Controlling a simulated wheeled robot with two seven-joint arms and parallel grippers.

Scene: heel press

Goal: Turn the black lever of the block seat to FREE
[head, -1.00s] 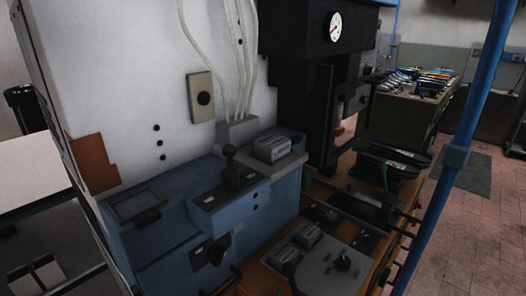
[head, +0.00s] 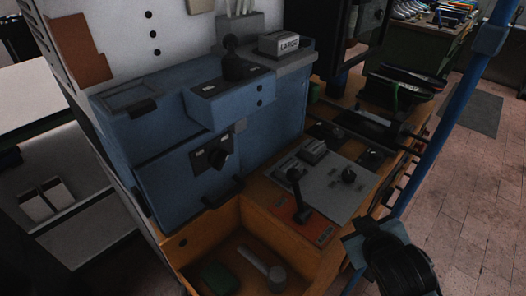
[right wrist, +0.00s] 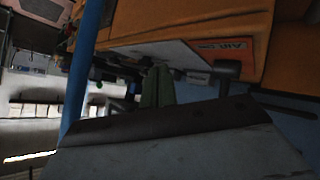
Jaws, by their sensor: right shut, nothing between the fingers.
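The blue machine (head: 150,165) carries an upright black ball-topped lever (head: 232,62) and a black rotary knob (head: 222,158) on its front. A block marked LARGE (head: 283,44) sits on a grey ledge to the right of the ball-topped lever. Another black lever (head: 300,198) stands tilted on a red plate at the front of the grey panel (head: 345,195). I cannot read FREE anywhere or tell which lever is the block seat's. My right gripper (right wrist: 157,88) is shut and empty in the right wrist view, apart from the levers. My left gripper is out of view.
An open wooden drawer (head: 190,240) holds a green item and a grey tool. A small block (head: 312,150) and a black knob (head: 348,175) sit on the grey panel. A blue post (head: 440,140) rises on the right, near my dark right wrist.

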